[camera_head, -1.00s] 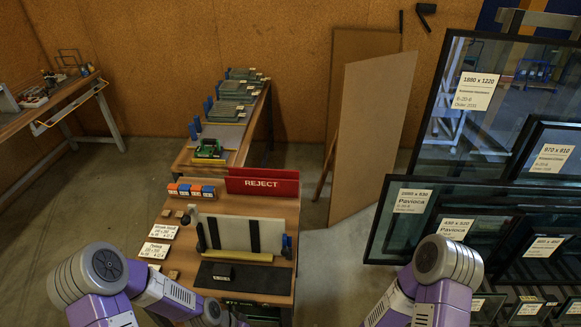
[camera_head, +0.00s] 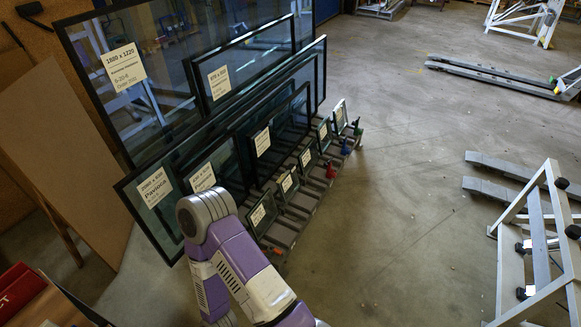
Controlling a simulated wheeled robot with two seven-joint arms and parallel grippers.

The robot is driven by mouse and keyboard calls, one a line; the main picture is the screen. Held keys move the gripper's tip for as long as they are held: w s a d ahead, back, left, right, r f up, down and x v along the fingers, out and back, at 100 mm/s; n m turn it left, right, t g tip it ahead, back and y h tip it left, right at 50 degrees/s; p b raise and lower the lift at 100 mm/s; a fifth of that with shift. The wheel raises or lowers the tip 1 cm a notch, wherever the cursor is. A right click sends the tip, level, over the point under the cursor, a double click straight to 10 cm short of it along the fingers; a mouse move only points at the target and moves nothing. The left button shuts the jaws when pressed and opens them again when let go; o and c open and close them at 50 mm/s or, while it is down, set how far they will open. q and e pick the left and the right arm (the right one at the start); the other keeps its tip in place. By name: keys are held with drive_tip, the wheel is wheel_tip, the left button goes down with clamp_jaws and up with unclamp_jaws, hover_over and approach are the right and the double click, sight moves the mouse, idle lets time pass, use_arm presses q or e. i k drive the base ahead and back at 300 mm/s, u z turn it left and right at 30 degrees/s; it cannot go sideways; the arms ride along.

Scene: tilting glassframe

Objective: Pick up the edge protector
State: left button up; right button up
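I cannot make out an edge protector for certain in this view. Small red (camera_head: 331,171), blue (camera_head: 346,149) and green (camera_head: 359,130) pieces sit along the front edge of the glass rack, too small to identify. My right arm rises from the bottom middle and hides part of the rack's near end. Neither of my grippers is in the picture.
Labelled framed glass panes (camera_head: 180,86) lean on the rack (camera_head: 281,232), with small panes in front. A brown board (camera_head: 60,160) leans at left. A red sign (camera_head: 20,288) shows at lower left. A white metal frame (camera_head: 543,240) stands at right. Middle floor is clear.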

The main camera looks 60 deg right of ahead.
sight(292, 167)
drive_tip(key=z, duration=2.55)
drive_tip(key=k, duration=1.05)
drive_tip(key=z, duration=0.9)
drive_tip(key=i, duration=1.9)
drive_tip(key=u, duration=0.35)
drive_tip(key=i, duration=1.95)
drive_tip(key=u, duration=2)
drive_tip(key=i, duration=1.2)
drive_tip(key=u, duration=1)
